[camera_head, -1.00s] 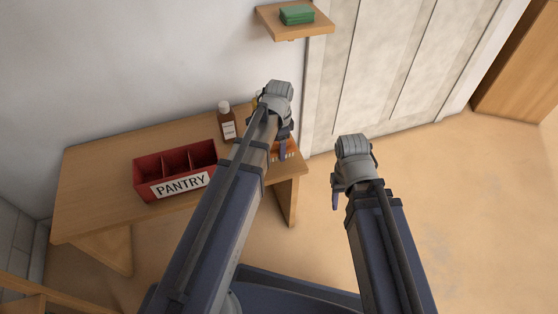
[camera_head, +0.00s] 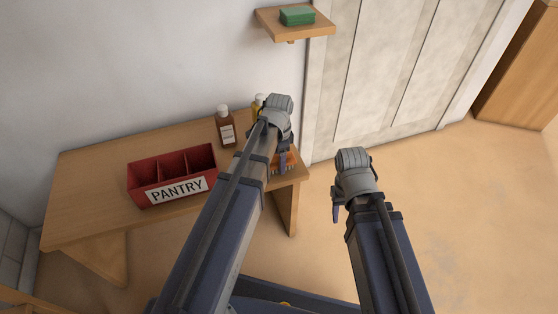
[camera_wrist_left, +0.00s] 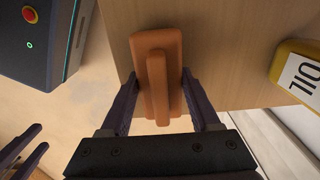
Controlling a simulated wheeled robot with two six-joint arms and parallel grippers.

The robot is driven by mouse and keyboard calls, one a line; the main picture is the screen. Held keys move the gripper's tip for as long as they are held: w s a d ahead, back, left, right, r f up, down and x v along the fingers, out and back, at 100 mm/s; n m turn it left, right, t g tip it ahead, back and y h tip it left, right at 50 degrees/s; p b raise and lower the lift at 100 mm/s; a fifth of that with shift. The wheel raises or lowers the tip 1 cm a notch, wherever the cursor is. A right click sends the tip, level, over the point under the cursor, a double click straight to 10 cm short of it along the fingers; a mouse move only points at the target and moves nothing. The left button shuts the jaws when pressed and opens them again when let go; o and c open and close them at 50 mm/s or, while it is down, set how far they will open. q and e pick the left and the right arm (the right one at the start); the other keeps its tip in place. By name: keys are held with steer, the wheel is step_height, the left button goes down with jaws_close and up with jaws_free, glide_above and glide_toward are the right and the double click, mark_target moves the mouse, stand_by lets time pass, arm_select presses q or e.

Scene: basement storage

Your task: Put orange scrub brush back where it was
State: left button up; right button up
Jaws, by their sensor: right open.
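The orange scrub brush (camera_head: 291,160) lies at the right end of the wooden table, partly hidden behind my left gripper (camera_head: 282,165). In the left wrist view the brush (camera_wrist_left: 157,75) shows a flat body with a raised handle along its middle. My left gripper (camera_wrist_left: 158,105) is open, its fingers on either side of the brush's near end, apart from the handle. Whether the fingers are above or level with the brush, I cannot tell. My right gripper (camera_head: 337,205) is open and empty, out over the floor right of the table; it also shows in the left wrist view (camera_wrist_left: 22,150).
On the table (camera_head: 90,190) stand a red three-compartment PANTRY box (camera_head: 150,199), a brown bottle (camera_head: 225,127) and a yellow oil bottle (camera_head: 258,101), which is near the brush in the left wrist view (camera_wrist_left: 297,75). A wall shelf (camera_head: 316,30) holds a green sponge-like block (camera_head: 297,15).

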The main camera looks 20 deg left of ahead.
arm_select(q)
steer(key=o, duration=0.4)
steer(key=shift+r, duration=0.15)
step_height(320, 180, up, 12)
steer(key=p, duration=1.2)
